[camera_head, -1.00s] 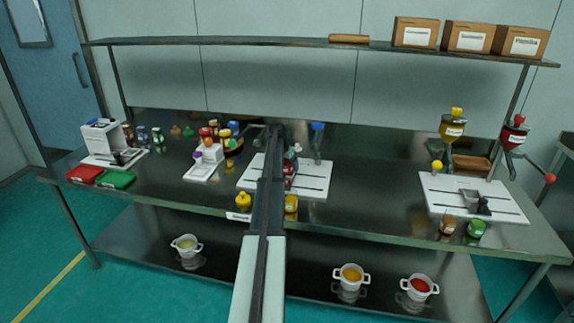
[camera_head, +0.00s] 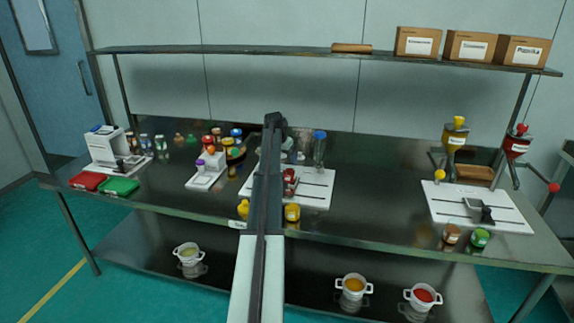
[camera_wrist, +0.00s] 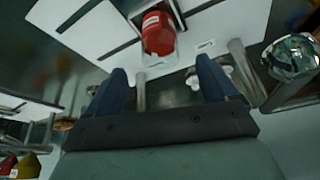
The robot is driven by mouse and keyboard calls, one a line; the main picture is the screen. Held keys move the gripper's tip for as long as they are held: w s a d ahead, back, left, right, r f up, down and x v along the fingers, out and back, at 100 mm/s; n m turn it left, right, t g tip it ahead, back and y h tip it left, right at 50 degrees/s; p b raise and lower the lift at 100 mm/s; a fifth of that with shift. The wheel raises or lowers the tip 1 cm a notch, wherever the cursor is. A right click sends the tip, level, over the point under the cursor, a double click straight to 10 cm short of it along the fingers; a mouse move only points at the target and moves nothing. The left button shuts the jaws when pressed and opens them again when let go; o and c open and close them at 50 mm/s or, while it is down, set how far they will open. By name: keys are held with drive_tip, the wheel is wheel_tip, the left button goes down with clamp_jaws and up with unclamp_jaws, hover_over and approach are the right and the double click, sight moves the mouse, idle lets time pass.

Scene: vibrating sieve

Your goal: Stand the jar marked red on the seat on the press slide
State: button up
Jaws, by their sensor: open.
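The red jar (camera_wrist: 158,33) with a white label shows in the wrist view on a small white seat (camera_wrist: 178,61) on the slotted white press board (camera_wrist: 215,22). It looks upright, with its base inside the seat's edges; exact contact is hard to see. In the head view the red jar (camera_head: 290,183) is partly hidden beside my arm, over the press board (camera_head: 316,198). My gripper (camera_wrist: 160,88) is open, its two blue fingers apart and empty, with the jar beyond the fingertips. In the head view my arm hides the fingers.
Yellow jars (camera_head: 292,212) stand by the table's front edge. A clear blue-topped cylinder (camera_head: 319,150) stands behind the press board. Another white board (camera_head: 475,208) with dispensers is at right. Table between the boards is clear.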

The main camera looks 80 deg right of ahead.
drive_tip(key=shift+v, duration=0.85)
